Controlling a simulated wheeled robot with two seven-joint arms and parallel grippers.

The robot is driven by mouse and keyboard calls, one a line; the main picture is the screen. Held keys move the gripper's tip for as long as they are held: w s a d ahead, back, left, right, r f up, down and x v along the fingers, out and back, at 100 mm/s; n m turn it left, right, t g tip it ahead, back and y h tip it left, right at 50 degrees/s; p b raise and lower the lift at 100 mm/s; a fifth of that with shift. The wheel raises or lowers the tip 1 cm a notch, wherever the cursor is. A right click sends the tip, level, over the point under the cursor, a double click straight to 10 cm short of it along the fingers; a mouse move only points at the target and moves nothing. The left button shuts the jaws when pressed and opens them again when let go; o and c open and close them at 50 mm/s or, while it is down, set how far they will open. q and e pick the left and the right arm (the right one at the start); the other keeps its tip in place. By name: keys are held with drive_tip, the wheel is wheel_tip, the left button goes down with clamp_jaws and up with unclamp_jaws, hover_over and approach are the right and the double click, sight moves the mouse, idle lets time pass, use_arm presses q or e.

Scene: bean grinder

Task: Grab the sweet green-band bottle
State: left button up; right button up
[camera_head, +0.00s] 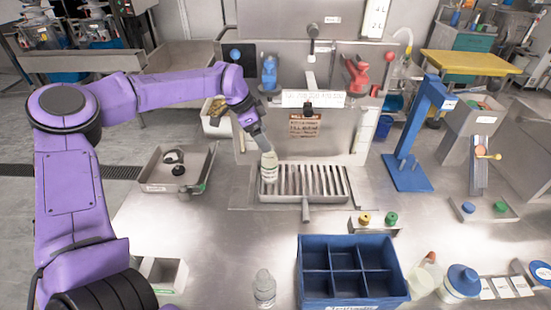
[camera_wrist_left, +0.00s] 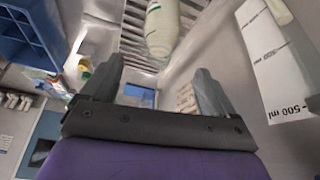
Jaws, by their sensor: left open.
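A pale bottle (camera_head: 269,165) with a faint greenish band stands at the left end of the slatted drain tray. My left gripper (camera_head: 260,144) is open just above and beside its top. In the left wrist view the same bottle (camera_wrist_left: 161,30) lies beyond the open fingers (camera_wrist_left: 158,75), with nothing between them. I cannot tell whether a finger touches it. A second, clear bottle (camera_head: 265,288) stands at the front of the counter; its band colour is unclear. My right gripper is not in view.
The drain tray (camera_head: 306,198) has a front handle. A blue divided crate (camera_head: 352,240) stands at the front. A grey tray (camera_head: 150,188) with small parts is at the left, and a blue stand (camera_head: 407,178) at the right. The counter between them is mostly clear.

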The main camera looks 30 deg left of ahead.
sight(272, 152)
use_arm(q)
drive_tip(key=shift+s+d+f, duration=0.1)
drive_tip(key=shift+d+f, duration=0.3)
drive_tip(key=shift+f, duration=0.45)
drive_tip(key=p+x, duration=0.1)
drive_tip(key=x, duration=0.1)
drive_tip(key=p+x, duration=0.2)
drive_tip(key=x, duration=0.1)
drive_tip(key=shift+w+a+f, duration=0.1)
drive_tip(key=shift+w+f, duration=0.15)
drive_tip(key=shift+w, duration=0.1)
drive_tip(key=shift+f, duration=0.15)
drive_tip(key=shift+s, duration=0.1)
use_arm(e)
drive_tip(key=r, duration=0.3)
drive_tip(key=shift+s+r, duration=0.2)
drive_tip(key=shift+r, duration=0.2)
use_arm(q)
clamp_jaws()
